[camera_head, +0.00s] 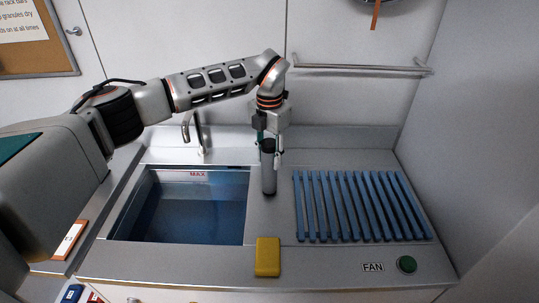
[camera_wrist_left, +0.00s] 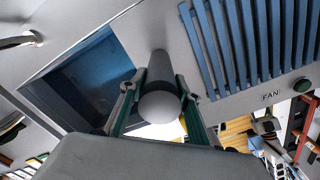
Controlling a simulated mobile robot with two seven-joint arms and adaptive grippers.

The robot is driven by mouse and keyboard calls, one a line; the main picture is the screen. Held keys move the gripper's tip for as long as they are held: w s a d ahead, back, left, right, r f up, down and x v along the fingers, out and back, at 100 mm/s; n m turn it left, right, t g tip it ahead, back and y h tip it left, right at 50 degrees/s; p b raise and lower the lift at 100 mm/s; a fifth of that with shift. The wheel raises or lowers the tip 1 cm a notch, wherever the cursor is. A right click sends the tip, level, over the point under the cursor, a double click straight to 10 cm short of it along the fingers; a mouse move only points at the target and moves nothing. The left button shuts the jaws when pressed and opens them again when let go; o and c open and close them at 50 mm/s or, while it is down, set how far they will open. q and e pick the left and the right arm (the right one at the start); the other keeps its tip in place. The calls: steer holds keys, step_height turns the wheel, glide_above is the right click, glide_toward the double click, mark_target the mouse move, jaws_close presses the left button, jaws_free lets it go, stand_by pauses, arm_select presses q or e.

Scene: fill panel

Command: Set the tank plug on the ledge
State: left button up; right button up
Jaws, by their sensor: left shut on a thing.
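The tank plug (camera_head: 268,172) is a dark grey cylinder, upright over the bare metal ledge (camera_head: 262,222) between the tank and the blue slatted rack. My left gripper (camera_head: 270,148) comes down from above and is shut on its upper part. In the left wrist view, the plug (camera_wrist_left: 160,104) sits between the two green-sided fingers of the gripper (camera_wrist_left: 160,98). Its lower end appears at or very near the ledge; I cannot tell whether it touches. The tank (camera_head: 190,212) is open on the left, with blue water and a MAX mark. My right gripper is not in view.
The blue slatted rack (camera_head: 362,206) lies right of the plug. A yellow block (camera_head: 267,257) sits at the ledge's front. A green FAN button (camera_head: 406,264) is at front right. A faucet (camera_head: 196,132) stands behind the tank, and a rail (camera_head: 360,70) is on the back wall.

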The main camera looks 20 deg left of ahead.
arm_select(q)
steer(key=o, duration=1.4)
steer(key=shift+f, duration=0.1)
step_height(320, 180, up, 12)
steer(key=shift+r+b, duration=0.2)
steer(key=shift+b, duration=0.6)
steer(key=shift+s+f, duration=0.1)
steer(key=shift+s, duration=0.05)
